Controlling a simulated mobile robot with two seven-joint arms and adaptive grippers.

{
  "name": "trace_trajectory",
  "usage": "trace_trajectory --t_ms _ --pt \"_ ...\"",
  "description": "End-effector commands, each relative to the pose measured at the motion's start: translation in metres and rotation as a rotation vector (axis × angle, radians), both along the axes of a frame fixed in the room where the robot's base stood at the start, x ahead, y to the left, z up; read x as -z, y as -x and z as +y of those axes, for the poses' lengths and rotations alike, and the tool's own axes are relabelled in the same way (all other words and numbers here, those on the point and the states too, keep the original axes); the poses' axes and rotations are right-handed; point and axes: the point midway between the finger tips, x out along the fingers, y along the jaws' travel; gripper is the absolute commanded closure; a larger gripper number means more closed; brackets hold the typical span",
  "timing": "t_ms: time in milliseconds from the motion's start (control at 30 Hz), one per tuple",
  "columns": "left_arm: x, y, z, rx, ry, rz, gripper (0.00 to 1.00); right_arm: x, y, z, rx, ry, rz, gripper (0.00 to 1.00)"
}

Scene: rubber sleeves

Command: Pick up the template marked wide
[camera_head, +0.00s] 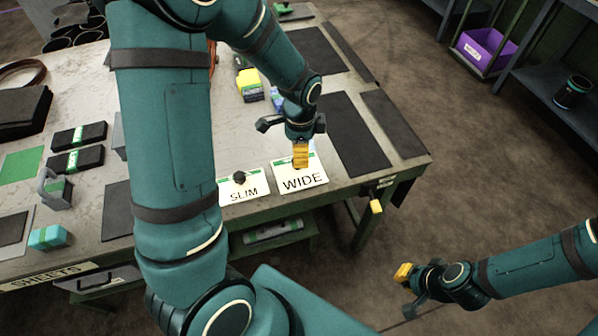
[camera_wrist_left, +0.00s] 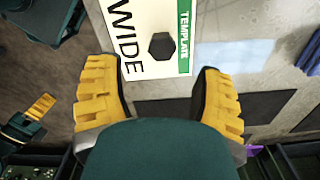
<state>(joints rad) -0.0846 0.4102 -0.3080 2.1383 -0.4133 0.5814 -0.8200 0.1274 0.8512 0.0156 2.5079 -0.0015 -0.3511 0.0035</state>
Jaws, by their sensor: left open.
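The template marked WIDE (camera_head: 301,183) lies flat near the table's front edge, right of the SLIM template (camera_head: 240,196). It is a white plate with a green TEMPLATE strip. It also shows in the left wrist view (camera_wrist_left: 145,22), with a black six-sided knob (camera_wrist_left: 161,46) on it. My left gripper (camera_head: 301,154) is over the WIDE template and hides its knob in the head view. In the left wrist view, my left gripper (camera_wrist_left: 158,82) is open, its yellow fingers wide apart, with nothing between them. My right gripper (camera_head: 404,272) is off the table at lower right; its finger gap is unclear.
Dark sheets (camera_head: 356,134) lie right of the templates. A yellow block (camera_head: 249,82) stands behind my left gripper. Black boxes (camera_head: 77,159) and a teal block (camera_head: 48,237) lie at left. A purple bin (camera_head: 485,48) is on a far shelf.

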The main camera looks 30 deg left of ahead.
Motion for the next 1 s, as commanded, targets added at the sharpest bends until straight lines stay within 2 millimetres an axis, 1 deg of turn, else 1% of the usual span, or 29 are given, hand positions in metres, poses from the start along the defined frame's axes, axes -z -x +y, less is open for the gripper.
trace_trajectory --t_ms 167,300,433,567,767,800,867,900,967,1000 --pt "0.013 0.001 0.002 0.0 0.0 0.0 0.33 0.005 -0.001 0.0 0.001 0.0 -0.002 1.0" --pt "0.035 0.003 0.006 -0.001 -0.001 0.003 0.33 0.013 -0.002 0.0 0.001 0.001 -0.006 1.0" --pt "0.05 0.003 0.006 0.001 0.0 0.001 0.33 0.017 -0.003 0.0 0.002 0.001 -0.008 1.0" --pt "0.055 0.003 0.006 0.0 0.0 -0.001 0.33 0.018 -0.004 0.0 0.002 0.001 -0.009 1.0" --pt "0.055 0.003 0.006 0.0 0.0 -0.001 0.33 0.017 -0.004 0.0 0.002 0.001 -0.009 1.0" --pt "0.054 0.003 0.006 0.0 0.0 -0.001 0.42 0.017 -0.004 0.0 0.002 0.001 -0.009 1.0" --pt "0.054 0.003 0.006 0.0 0.0 -0.001 0.63 0.017 -0.004 0.0 0.002 0.001 -0.009 1.0" --pt "0.054 0.003 0.006 0.0 0.0 -0.001 0.77 0.017 -0.004 0.0 0.002 0.001 -0.009 1.0" --pt "0.054 0.003 0.006 0.0 0.0 -0.001 0.98 0.017 -0.004 0.0 0.002 0.001 -0.009 1.0" --pt "0.054 0.003 0.006 0.0 0.0 -0.001 1.0 0.017 -0.004 0.0 0.002 0.001 -0.009 1.0"
